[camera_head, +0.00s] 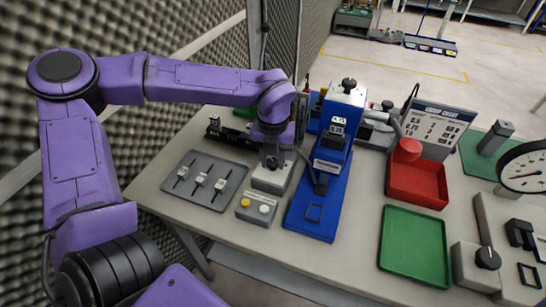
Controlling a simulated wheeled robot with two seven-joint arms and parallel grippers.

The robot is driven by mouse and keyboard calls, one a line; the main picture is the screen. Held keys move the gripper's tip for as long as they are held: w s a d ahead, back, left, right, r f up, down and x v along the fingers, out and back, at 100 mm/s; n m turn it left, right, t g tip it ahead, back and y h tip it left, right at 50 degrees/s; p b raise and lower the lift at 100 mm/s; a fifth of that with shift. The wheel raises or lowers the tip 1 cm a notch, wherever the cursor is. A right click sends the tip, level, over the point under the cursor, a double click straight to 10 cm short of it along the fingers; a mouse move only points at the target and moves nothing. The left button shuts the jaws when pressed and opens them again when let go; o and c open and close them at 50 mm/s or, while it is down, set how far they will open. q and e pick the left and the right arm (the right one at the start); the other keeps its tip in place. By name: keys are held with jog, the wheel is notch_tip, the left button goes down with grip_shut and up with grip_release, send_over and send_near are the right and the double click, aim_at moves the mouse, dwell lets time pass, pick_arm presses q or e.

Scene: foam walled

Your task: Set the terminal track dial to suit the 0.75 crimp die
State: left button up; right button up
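The blue crimp press (325,195) stands mid-table with a black die block in it, and a small label on it appears to read 0.75 (339,121). My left gripper (274,160) points down over a light grey box (270,182) just left of the press. The gripper covers the top of this box, so any dial there is hidden, and I cannot tell whether the fingers are open or shut. A black knob (488,258) sits on another grey box at the right; its markings are too small to read. My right gripper is not in view.
A dark panel with several sliders (204,181) and a box with yellow and white buttons (256,208) lie left of the press. A red bin (417,184), green tray (414,246), printed board (437,127) and round gauge (525,168) stand to the right.

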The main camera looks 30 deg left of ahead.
pick_arm(q)
jog(key=shift+r+m+p, duration=0.2)
jog(key=shift+m+p, duration=0.65)
jog(key=shift+p, duration=0.15)
jog(key=shift+r+m+p, duration=0.15)
jog(key=shift+m+p, duration=0.7)
jog(key=shift+p, duration=0.1)
jog(key=m+p, duration=0.3)
jog(key=shift+w+f+m+p, duration=0.1)
jog(key=shift+f+m+p, duration=0.05)
jog(key=shift+m+p, duration=0.8)
jog(key=shift+m, duration=0.35)
jog(key=o, duration=0.8)
jog(key=shift+o, duration=1.2)
jog(key=shift+a+f, duration=0.1)
